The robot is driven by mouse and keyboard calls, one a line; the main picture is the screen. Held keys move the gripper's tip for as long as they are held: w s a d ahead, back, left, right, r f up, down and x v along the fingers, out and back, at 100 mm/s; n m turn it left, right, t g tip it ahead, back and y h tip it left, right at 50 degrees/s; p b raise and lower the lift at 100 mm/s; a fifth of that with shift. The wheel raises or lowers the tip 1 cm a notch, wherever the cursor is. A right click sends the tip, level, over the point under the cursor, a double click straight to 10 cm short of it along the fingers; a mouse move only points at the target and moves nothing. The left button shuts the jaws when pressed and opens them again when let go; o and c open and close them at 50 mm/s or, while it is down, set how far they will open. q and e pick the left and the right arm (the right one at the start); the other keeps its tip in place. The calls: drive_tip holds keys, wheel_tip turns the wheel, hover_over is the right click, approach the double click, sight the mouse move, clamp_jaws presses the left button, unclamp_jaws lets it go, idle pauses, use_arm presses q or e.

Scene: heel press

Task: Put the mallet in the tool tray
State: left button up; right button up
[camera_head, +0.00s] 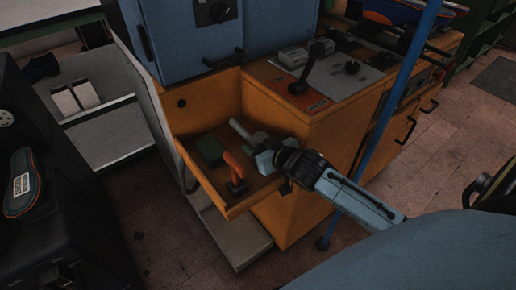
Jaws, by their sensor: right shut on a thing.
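The tool tray (252,200) is an open orange tray sticking out at the left end of the orange machine. My right gripper (266,157) reaches in from the right, over the right part of the tray, and is shut. A grey cylindrical piece (242,131), which looks like part of the mallet, sticks out to the upper left from beside the fingers. The gripper hides the rest of it. I cannot tell whether it touches the tray floor. A green block (210,150) and an orange-handled tool (235,170) lie in the tray, left of the gripper. My left gripper is not in view.
A blue cabinet (190,40) stands behind the tray. The worktop to the right carries a black lever (300,82) on a red plate. A thin blue pole (385,115) stands right of my gripper. A black machine with a shoe sole (22,183) is at far left.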

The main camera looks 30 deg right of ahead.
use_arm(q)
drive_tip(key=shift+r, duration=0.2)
use_arm(e)
drive_tip(key=o, duration=1.4)
drive_tip(key=shift+f, duration=0.2)
drive_tip(key=shift+r, duration=0.1)
drive_tip(key=shift+s+r, duration=0.1)
drive_tip(key=shift+s, duration=0.05)
drive_tip(key=p+v, duration=0.3)
drive_tip(key=v, duration=0.7)
drive_tip(key=shift+s+r+p, duration=0.15)
drive_tip(key=shift+s+p, duration=0.1)
drive_tip(key=shift+p, duration=0.05)
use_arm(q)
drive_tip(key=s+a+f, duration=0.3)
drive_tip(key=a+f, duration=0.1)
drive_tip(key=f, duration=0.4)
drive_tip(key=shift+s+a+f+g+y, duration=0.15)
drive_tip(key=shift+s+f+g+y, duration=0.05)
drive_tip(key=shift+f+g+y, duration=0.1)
use_arm(e)
drive_tip(key=shift+s+r, duration=0.2)
drive_tip(key=shift+s, duration=0.3)
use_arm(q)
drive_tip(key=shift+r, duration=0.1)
